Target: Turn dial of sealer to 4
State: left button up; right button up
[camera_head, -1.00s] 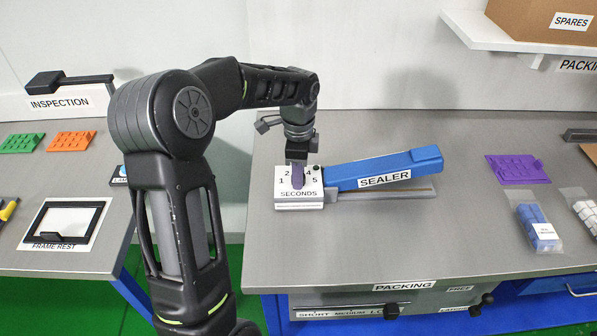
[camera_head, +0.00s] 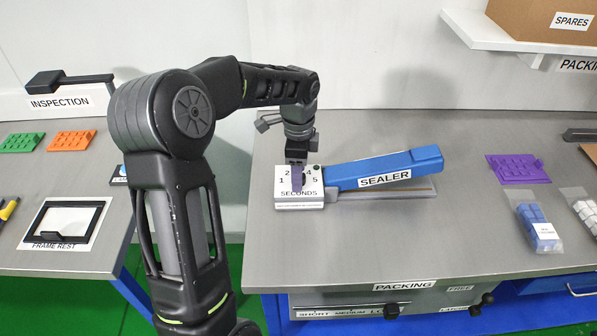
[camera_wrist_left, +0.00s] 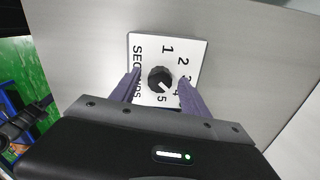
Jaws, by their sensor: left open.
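The sealer (camera_head: 385,168) has a blue arm and stands on the packing bench. Its white dial plate (camera_head: 284,196), marked SECONDS with numbers 1 to 5, is at its left end. The black dial (camera_wrist_left: 160,79) shows clearly in the left wrist view; its white mark points to the lower right, roughly toward 4. My left gripper (camera_head: 298,188) is over the dial plate, pointing down. In the left wrist view its purple fingers (camera_wrist_left: 159,77) are open, one on each side of the dial, with gaps visible. One finger partly covers the 3 and 4. My right gripper is not in view.
The packing bench (camera_head: 340,255) is clear in front of the sealer. A purple panel (camera_head: 517,169) and a bag of blue parts (camera_head: 537,228) lie to the right. A frame rest (camera_head: 65,222) is on the left table. A shelf with a spares box (camera_head: 545,22) hangs at upper right.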

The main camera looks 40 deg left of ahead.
pick_arm(q)
notch_tip(320, 180, up, 8)
jog(key=shift+f+b, duration=0.15)
jog(key=shift+b, duration=0.25)
dwell(0.5)
